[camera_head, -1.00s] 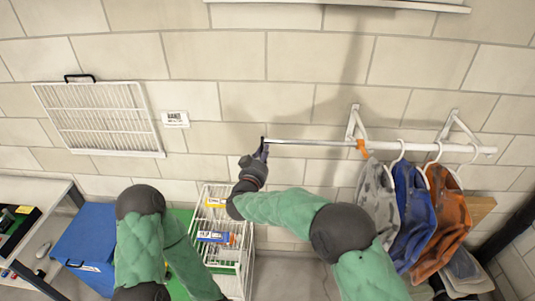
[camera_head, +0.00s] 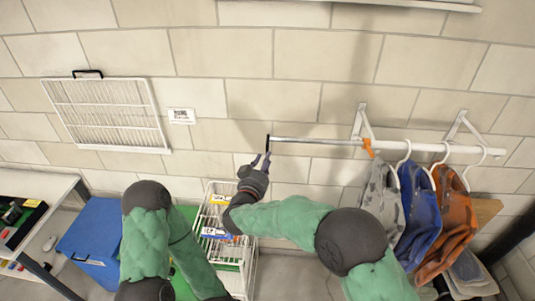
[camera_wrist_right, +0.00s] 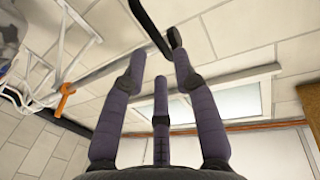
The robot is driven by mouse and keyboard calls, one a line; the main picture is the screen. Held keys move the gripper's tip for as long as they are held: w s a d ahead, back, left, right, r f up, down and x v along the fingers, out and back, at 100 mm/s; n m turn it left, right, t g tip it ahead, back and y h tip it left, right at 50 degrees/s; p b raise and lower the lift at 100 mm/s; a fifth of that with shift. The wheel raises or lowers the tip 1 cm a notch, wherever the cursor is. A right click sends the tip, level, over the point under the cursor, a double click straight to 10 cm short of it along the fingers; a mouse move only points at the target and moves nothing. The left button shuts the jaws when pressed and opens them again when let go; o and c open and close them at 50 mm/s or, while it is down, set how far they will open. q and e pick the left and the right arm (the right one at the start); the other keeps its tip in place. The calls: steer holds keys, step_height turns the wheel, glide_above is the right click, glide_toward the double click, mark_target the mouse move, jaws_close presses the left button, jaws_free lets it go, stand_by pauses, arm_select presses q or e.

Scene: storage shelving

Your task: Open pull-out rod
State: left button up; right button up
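The pull-out rod (camera_head: 310,140) is a thin metal bar. It sticks out to the left from a white wall rail (camera_head: 440,148) and has a dark end piece (camera_head: 268,144). My right gripper (camera_head: 262,160) is just below that end in the head view, apart from it. In the right wrist view my right gripper (camera_wrist_right: 155,66) has its fingers spread, with nothing between them. A dark bar (camera_wrist_right: 150,27) shows beyond the fingertips; I cannot tell if it is the rod's end piece. My left arm comes in at the lower left; its gripper is out of view.
Several garments (camera_head: 415,205) hang from the rail on hangers, beside an orange clip (camera_head: 368,148). A white wire rack (camera_head: 248,262) stands below my right gripper. A blue box (camera_head: 92,240) and a wall grille (camera_head: 105,115) are at left.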

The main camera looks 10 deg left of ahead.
steer(key=s+a, duration=0.1)
steer(key=s, duration=0.5)
steer(key=shift+s, duration=0.2)
steer(key=s+d+f+n+g+y+b, duration=0.1)
steer(key=d+f+g+b, duration=0.2)
steer(key=f, duration=0.8)
steer(key=d+f+g+y+b, duration=0.2)
steer(key=d+f, duration=0.3)
steer(key=f, duration=0.7)
steer(key=s+d+f+n+g+y+b, duration=0.1)
steer(key=d+f+g+b, duration=0.2)
steer(key=f, duration=0.8)
steer(key=s+d+f+m+g+y+b, duration=0.1)
steer(key=s+d+f+g+b, duration=0.2)
steer(key=s+f, duration=0.45)
steer(key=s+d+f+g+b, duration=0.2)
steer(key=s+d+f, duration=0.3)
steer(key=f, duration=0.4)
steer(key=s+f+g+y+b, duration=0.1)
steer(key=s+f+g, duration=0.1)
steer(key=s, duration=0.5)
steer(key=s+d+f+m+g+b, duration=0.1)
steer(key=s+f+g, duration=0.1)
steer(key=s, duration=0.6)
steer(key=shift+f+m+y, duration=0.3)
steer(key=shift+f+y, duration=0.1)
steer(key=shift+f, duration=0.3)
